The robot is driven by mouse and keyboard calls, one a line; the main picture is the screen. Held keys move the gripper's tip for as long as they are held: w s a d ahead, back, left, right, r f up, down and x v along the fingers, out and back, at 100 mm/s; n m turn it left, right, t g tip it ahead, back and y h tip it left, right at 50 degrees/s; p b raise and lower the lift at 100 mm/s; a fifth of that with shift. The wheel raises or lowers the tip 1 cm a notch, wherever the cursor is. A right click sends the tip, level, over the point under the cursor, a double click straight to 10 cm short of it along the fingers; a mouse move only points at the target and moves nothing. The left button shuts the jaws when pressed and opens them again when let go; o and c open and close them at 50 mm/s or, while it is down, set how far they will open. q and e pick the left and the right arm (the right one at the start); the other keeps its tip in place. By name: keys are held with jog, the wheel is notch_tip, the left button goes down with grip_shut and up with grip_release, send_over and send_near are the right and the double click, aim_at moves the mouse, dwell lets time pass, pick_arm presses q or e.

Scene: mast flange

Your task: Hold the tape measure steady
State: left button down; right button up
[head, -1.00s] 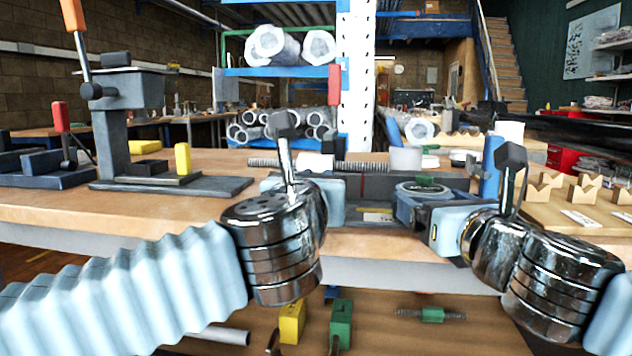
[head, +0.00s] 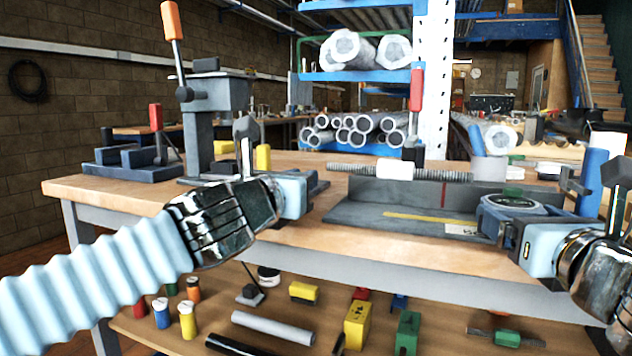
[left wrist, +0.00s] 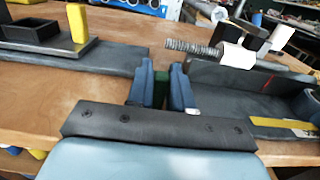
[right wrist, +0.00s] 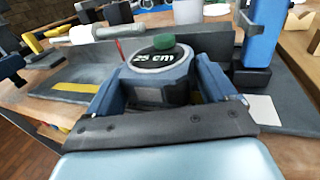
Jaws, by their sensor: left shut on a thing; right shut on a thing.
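The tape measure (head: 512,205) is a blue-grey case with a round dark top marked "25 cm" and a green button. It sits at the right end of a grey channel fixture (head: 360,216). My right gripper (head: 508,236) is shut on its sides; the right wrist view shows the tape measure (right wrist: 163,65) between both fingers. A yellow strip (head: 425,217) lies in the channel to its left. My left gripper (head: 305,193) is left of the channel, above the bench. It is shut on a small green thing (left wrist: 163,88), mostly hidden between its fingers.
A threaded rod with a white sleeve (head: 395,170) runs behind the channel. A grey press (head: 210,130) and a yellow block (head: 263,157) stand at left. A blue cylinder (head: 592,180) stands right of the tape measure. The bench front (head: 250,245) is clear.

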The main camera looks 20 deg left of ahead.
pick_arm(q)
jog(key=shift+a, duration=0.1)
jog(key=c, duration=1.1)
grip_release()
pick_arm(e)
jog(key=o, duration=1.2)
jog(key=shift+c, duration=0.2)
pick_arm(q)
jog(key=s, duration=1.2)
pick_arm(e)
jog(key=shift+s, duration=0.1)
